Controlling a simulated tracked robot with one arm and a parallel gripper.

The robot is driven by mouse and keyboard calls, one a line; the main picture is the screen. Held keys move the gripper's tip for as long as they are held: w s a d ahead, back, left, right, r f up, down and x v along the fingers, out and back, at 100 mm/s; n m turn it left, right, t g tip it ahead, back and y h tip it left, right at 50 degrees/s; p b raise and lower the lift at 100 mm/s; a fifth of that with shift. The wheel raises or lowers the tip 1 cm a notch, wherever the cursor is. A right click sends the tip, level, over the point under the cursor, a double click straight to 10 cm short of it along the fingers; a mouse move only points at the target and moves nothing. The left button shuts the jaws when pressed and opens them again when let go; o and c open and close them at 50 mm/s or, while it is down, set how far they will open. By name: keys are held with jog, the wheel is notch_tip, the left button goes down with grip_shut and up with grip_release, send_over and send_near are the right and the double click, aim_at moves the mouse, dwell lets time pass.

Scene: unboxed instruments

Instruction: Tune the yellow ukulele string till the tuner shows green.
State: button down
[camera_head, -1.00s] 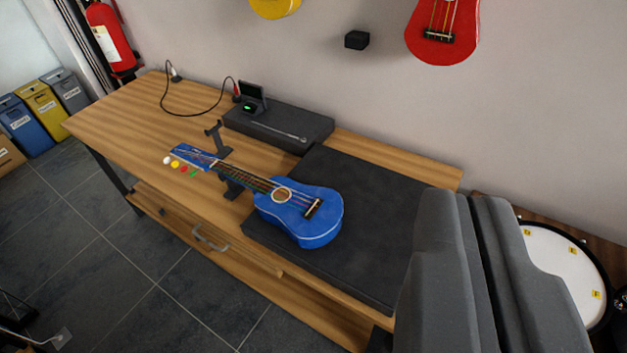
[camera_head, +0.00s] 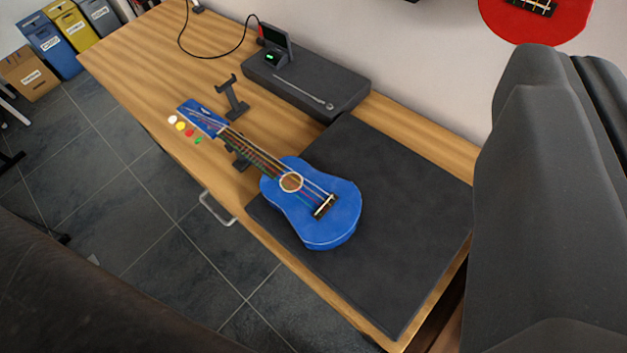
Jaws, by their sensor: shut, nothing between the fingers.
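A blue ukulele (camera_head: 325,220) lies face up, its body on a dark mat (camera_head: 410,190) and its neck over a dark stand, the headstock toward the back left. Its strings run in several colours, too thin here to single out the yellow one. White, yellow, red and green round pegs show beside the headstock; the yellow peg (camera_head: 180,126) is second from the far end. A small tuner (camera_head: 275,58) with a dark screen and a green light stands on a black case behind. My gripper (camera_head: 573,58) looms large and grey at the right, shut and empty, well apart from the ukulele.
The black case (camera_head: 345,93) carries a thin metal rod. A dark upright holder (camera_head: 235,97) stands between case and headstock. A cable curves across the back of the wooden table (camera_head: 150,60). A red instrument (camera_head: 535,22) hangs on the wall. The table's left part is mostly clear.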

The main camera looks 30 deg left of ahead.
jog(key=w+a+f+n+g+p, duration=0.15)
jog(key=w+a+f, duration=0.25)
jog(key=w+f, duration=0.4)
jog(key=n+g+h+p, duration=0.1)
jog(key=n+g+p, duration=0.4)
jog(key=n, duration=0.1)
send_over(308, 196)
notch_tip(308, 196, down, 32)
jog(key=shift+w+a, duration=0.15)
jog(key=shift+w, duration=0.15)
jog(key=shift+f+b, duration=2.1)
jog(key=shift+f, duration=2.15)
jog(key=shift+f, duration=0.15)
jog(key=shift+f, duration=0.2)
